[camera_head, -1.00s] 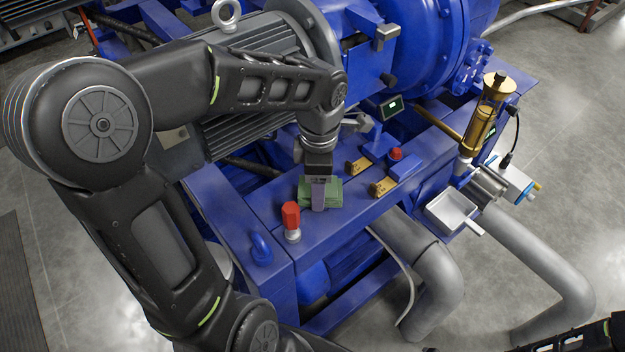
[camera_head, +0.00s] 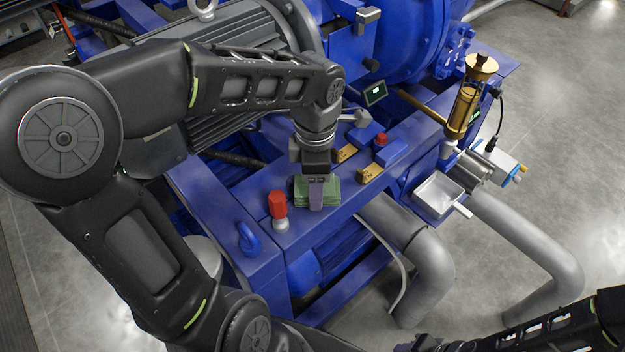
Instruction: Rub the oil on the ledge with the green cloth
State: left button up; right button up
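The green cloth (camera_head: 331,194) lies folded on the blue ledge (camera_head: 262,210), beside a red-capped fitting. My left gripper (camera_head: 317,203) points straight down at the cloth, its fingers at or in front of it. I cannot tell whether the fingers are shut on the cloth or only touch it. No oil can be made out on the ledge; the cloth and gripper may hide it. My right gripper (camera_head: 428,343) is at the bottom edge, partly cut off, away from the ledge.
The red-capped fitting (camera_head: 279,208) stands just left of the cloth, with a blue lifting eye (camera_head: 249,238) nearer. Yellow-labelled blocks (camera_head: 370,174) and a red button (camera_head: 381,139) lie to the right. A brass oiler (camera_head: 468,100) and metal tray (camera_head: 437,195) stand farther right.

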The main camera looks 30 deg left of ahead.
pick_arm(q)
jog(key=shift+r, duration=0.1)
dwell(0.3)
jog(key=shift+w+a+r, duration=0.1)
jog(key=shift+w+a, duration=0.1)
jog(key=shift+a, duration=0.6)
jog(key=shift+w+a, duration=0.2)
jog(key=shift+a, duration=0.6)
jog(key=shift+a, duration=0.1)
jog(key=shift+w+a+r, duration=0.1)
jog(key=shift+w+a, duration=0.15)
jog(key=shift+a, duration=0.5)
jog(key=shift+w+a, duration=0.25)
jog(key=shift+a, duration=0.45)
jog(key=shift+a, duration=0.1)
